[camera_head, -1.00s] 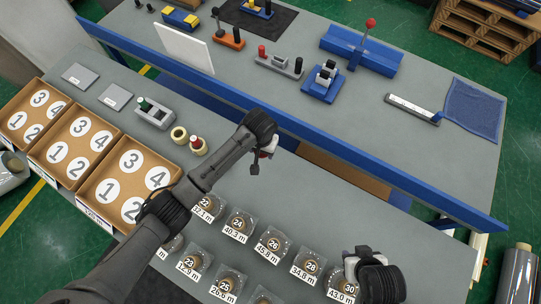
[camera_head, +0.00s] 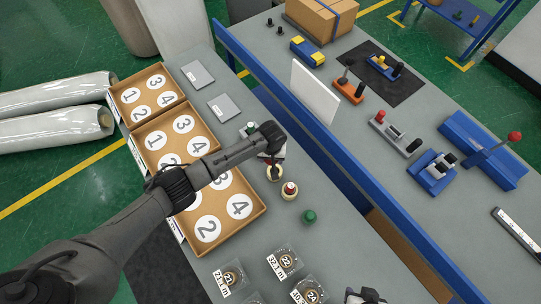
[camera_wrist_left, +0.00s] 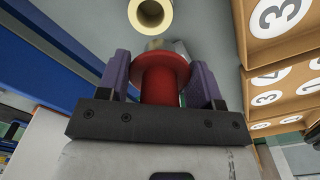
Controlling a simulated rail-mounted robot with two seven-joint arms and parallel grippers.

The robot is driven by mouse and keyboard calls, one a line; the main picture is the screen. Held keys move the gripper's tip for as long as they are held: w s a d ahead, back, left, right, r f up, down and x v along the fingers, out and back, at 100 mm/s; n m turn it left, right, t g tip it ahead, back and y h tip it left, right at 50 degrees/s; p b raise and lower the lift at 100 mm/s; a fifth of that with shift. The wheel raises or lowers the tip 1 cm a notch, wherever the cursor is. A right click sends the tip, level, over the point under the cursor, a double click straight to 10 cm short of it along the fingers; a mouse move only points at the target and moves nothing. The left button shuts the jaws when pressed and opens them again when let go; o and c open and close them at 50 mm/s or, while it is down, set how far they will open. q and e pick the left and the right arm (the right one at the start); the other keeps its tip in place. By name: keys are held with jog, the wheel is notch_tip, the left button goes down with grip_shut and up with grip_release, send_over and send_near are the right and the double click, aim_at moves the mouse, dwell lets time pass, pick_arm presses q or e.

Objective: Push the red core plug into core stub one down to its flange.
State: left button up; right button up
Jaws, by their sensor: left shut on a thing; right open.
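The red core plug (camera_wrist_left: 160,78) is between the purple fingers of my left gripper (camera_wrist_left: 161,66) in the left wrist view, its wide round flange showing. My left gripper is shut on it. A cream, hollow core stub (camera_wrist_left: 150,14) stands apart from the plug at the top of that view. My right gripper (camera_head: 366,296) is open, mostly cut off at the bottom edge.
A green plug (camera_head: 309,216) stands right of the stubs. Numbered cardboard trays (camera_head: 247,205) line the left side, partly under my left arm. Wrapped rolls (camera_head: 284,262) lie at the bottom. A blue rail (camera_head: 330,148) bounds the bench behind the stubs.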

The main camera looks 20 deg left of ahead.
pick_arm(q)
jog(key=shift+d+f+n, duration=0.15)
jog(key=shift+d+n, duration=0.45)
jog(key=shift+d, duration=0.3)
jog(key=shift+s, duration=0.1)
jog(key=shift+a+f, duration=0.15)
notch_tip(320, 180, down, 7)
jog(key=b, duration=0.7)
jog(key=shift+f+b, duration=0.2)
jog(key=shift+b, duration=0.1)
jog(key=shift+f, duration=0.3)
pick_arm(e)
notch_tip(320, 180, down, 8)
jog(key=d, duration=0.1)
jog(key=shift+s, duration=0.35)
jog(key=shift+d, duration=0.15)
pick_arm(q)
jog(key=shift+f, duration=0.15)
jog(key=shift+f+b, duration=0.3)
jog(key=shift+b, duration=0.15)
pick_arm(e)
jog(key=shift+f, duration=0.25)
